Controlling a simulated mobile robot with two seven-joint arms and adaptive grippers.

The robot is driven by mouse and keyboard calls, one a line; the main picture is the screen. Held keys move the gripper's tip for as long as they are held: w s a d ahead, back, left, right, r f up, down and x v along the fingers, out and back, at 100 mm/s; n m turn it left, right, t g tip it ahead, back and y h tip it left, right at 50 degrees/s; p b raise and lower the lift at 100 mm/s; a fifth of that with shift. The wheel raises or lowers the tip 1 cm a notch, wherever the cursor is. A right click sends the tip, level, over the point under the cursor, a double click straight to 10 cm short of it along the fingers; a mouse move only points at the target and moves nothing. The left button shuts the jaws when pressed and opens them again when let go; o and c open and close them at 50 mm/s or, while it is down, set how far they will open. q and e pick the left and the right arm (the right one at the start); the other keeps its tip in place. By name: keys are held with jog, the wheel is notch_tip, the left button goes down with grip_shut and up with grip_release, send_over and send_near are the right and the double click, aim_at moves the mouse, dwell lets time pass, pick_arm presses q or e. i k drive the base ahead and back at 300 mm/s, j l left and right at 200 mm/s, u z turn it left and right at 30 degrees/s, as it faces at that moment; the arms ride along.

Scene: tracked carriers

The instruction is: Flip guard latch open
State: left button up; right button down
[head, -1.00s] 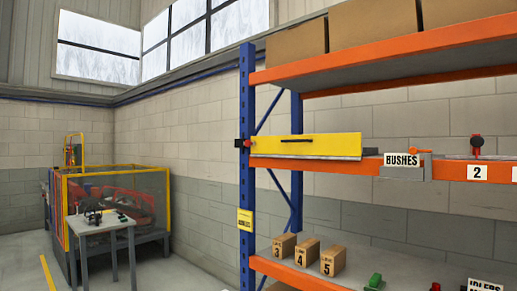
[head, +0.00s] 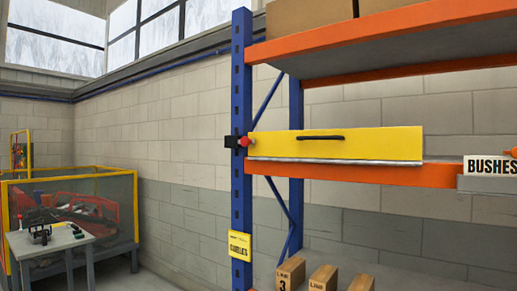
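The yellow guard (head: 345,145) is a long panel with a dark handle (head: 320,138) on its face. It stands closed along the middle orange shelf of the rack. At its left end, a small latch with a red knob (head: 244,142) and a black block (head: 231,142) sits on the blue upright. The exact position of the latch is too small to tell. Neither of my grippers shows in the head view.
The blue rack upright (head: 242,195) stands left of the guard, with orange beams (head: 400,38) above and below. Small boxes (head: 291,273) stand on the lower shelf. A small table (head: 50,245) and a yellow-framed cell stand at far left.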

aim_at(244, 141)
jog(key=i+j+z, duration=0.2)
jog(key=i+j, duration=0.35)
jog(key=i+j+z, duration=0.25)
jog(key=i+j, duration=0.25)
jog(key=j, duration=0.15)
